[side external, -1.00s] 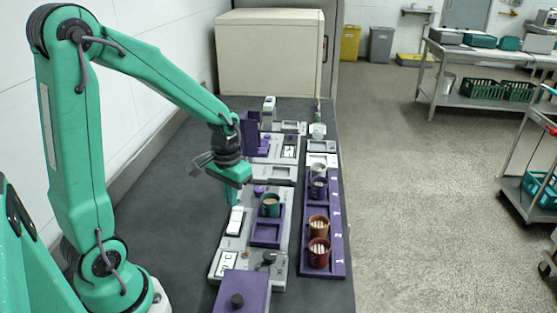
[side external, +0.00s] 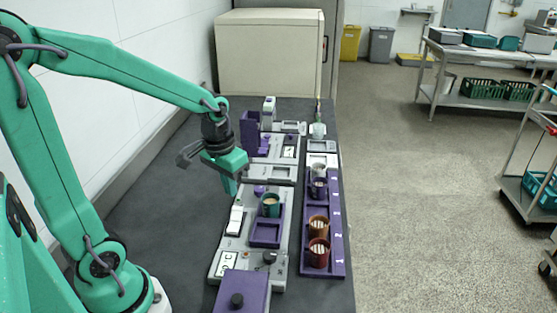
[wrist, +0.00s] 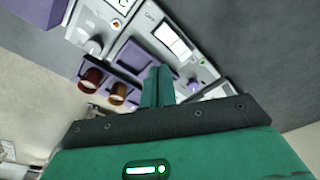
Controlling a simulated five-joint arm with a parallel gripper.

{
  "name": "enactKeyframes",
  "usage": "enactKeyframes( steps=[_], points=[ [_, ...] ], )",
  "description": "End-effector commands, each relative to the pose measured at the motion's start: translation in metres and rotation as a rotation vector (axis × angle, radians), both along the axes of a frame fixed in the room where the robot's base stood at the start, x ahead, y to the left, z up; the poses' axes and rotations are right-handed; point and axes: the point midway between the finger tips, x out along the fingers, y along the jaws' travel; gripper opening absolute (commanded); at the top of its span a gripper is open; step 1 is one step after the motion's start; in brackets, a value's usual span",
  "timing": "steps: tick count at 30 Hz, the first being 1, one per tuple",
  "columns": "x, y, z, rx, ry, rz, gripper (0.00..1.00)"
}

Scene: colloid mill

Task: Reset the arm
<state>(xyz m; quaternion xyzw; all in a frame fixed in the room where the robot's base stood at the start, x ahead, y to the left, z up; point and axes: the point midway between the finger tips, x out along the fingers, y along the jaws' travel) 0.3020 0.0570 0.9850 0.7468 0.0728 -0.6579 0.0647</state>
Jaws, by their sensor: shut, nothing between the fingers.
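My gripper (side external: 230,186) is shut and empty. It hangs, pointing down, above the grey and purple equipment on the dark bench, just behind the white switch panel (side external: 236,219). In the wrist view my closed fingers (wrist: 157,86) point at the equipment, with a purple tray section close beside them. My upper arm links reach in from the left, bent at the elbow.
A green cup (side external: 270,208) stands in a purple holder on the grey unit. A purple numbered rack (side external: 337,240) holds several cups, including a red one (side external: 318,253). A purple box (side external: 240,290) stands in front. A beige cabinet (side external: 268,52) stands behind. The bench's left side is clear.

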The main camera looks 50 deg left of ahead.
Motion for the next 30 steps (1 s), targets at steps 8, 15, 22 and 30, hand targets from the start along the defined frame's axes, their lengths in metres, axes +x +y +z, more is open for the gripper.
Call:
enactKeyframes(
  steps=[8, 15, 22, 30],
  points=[
    [-0.021, -0.022, 0.041, 0.02, -0.124, -0.066, 0.0],
    [-0.043, -0.039, 0.068, 0.03, -0.225, -0.121, 0.0],
    [-0.065, -0.051, 0.086, 0.035, -0.314, -0.167, 0.0],
    [-0.077, -0.057, 0.094, 0.036, -0.363, -0.193, 0.0]
  ],
)
